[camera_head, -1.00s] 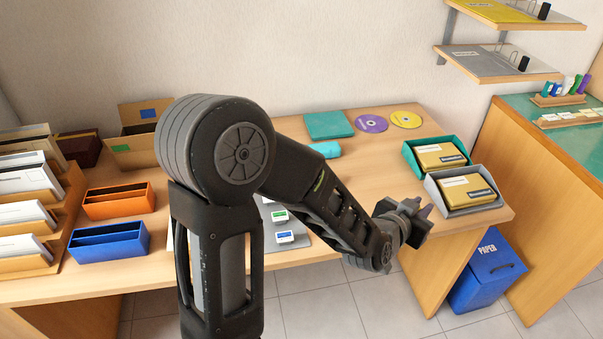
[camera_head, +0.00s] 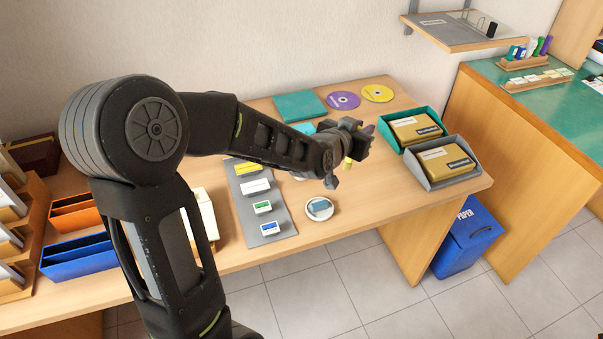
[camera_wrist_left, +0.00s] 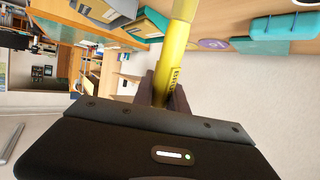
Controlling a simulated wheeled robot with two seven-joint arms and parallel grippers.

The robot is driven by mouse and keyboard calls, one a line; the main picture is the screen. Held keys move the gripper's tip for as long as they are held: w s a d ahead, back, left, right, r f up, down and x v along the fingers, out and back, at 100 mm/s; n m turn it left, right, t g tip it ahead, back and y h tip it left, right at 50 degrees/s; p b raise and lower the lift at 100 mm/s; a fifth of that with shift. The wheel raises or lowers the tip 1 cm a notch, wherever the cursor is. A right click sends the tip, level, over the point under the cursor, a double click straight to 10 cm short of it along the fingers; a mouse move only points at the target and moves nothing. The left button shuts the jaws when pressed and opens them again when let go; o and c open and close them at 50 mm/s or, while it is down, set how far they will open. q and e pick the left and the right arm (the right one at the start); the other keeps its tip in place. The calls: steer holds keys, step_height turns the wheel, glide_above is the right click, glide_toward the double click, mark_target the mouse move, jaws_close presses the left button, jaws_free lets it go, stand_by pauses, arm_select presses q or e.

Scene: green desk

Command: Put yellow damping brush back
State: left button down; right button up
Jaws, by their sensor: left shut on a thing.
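My left gripper (camera_head: 352,150) is over the wooden desk (camera_head: 340,245), right of the grey mat and left of the teal and grey trays. It is shut on the yellow damping brush, whose yellow part (camera_head: 347,164) shows just below the fingers. In the left wrist view the yellow brush (camera_wrist_left: 177,58) stands between the dark fingers as a smooth yellow tube with dark lettering. Its far end runs out of that picture. My right gripper is not in view.
A teal tray (camera_head: 388,137) and a grey tray (camera_head: 412,172) hold yellow boxes. A wooden rack (camera_head: 522,64) with several coloured pens stands on the green desk (camera_head: 560,110). A round white dish (camera_head: 319,209) and a grey mat (camera_head: 250,221) lie on the wooden desk.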

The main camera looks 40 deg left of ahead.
arm_select(q)
steer(key=a+r+n+y, duration=0.1)
steer(key=a+r, duration=0.4)
steer(key=a, duration=0.8)
steer(key=shift+a+y, duration=0.4)
steer(key=shift+y, duration=0.1)
steer(key=shift+r, duration=0.1)
step_height(320, 180, down, 6)
steer(key=shift+f, duration=0.25)
step_height(320, 180, down, 4)
steer(key=shift+r, duration=0.25)
